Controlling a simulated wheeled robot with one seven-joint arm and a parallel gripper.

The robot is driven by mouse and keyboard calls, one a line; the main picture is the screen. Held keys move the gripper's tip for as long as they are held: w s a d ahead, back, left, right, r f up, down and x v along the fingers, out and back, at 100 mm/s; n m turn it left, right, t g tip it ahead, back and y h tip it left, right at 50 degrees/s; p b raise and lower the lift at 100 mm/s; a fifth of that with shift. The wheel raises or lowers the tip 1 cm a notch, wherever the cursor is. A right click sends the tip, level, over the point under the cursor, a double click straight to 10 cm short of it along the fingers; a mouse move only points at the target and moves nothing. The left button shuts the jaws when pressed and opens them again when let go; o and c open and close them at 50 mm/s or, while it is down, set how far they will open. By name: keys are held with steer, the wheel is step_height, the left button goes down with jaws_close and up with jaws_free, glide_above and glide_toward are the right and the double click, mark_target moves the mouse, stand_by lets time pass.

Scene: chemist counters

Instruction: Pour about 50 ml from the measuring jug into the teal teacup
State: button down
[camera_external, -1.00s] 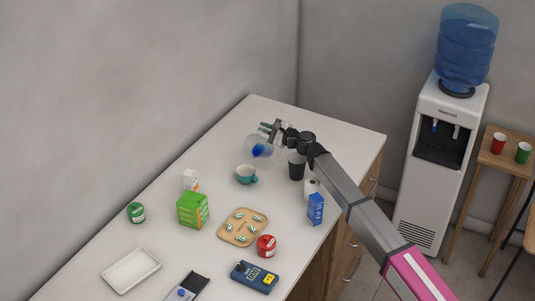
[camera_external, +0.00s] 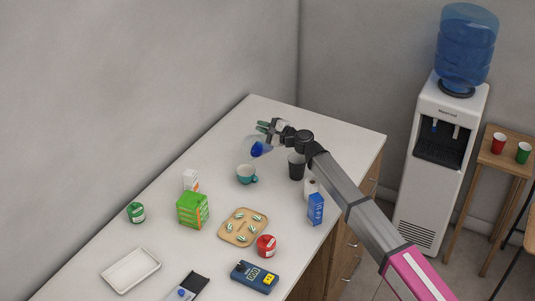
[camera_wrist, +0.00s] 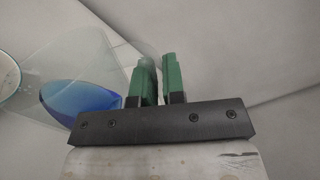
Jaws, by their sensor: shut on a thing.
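The clear measuring jug (camera_external: 251,142) is held in the air above the far part of the counter, with blue liquid in it. In the wrist view the jug (camera_wrist: 60,60) is tilted and the blue liquid lies along its lower side. My gripper (camera_external: 264,127) is shut on the jug; its green fingers (camera_wrist: 157,80) show in the wrist view. The teal teacup (camera_external: 247,175) stands upright on the counter, below and slightly in front of the jug. Its inside looks pale, and I cannot tell whether any liquid is in it.
A dark cup (camera_external: 296,167), a white roll-like item (camera_external: 311,187) and a blue carton (camera_external: 316,208) stand right of the teacup. A wooden tray (camera_external: 235,236), green box (camera_external: 193,210) and red jar (camera_external: 266,246) are nearer. The far counter is clear.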

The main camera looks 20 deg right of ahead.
mark_target(258, 128)
steer(key=shift+s+a+r, duration=0.1)
steer(key=shift+s+r, duration=0.05)
steer(key=shift+s+a+r+n, duration=0.25)
steer(key=shift+r+n, duration=0.1)
steer(key=shift+n, duration=0.35)
steer(key=shift+a, duration=0.1)
stand_by(0.3)
steer(key=shift+s+a+r+n, duration=0.4)
steer(key=shift+s+a+n, duration=0.2)
steer(key=shift+s+a, duration=0.1)
stand_by(1.3)
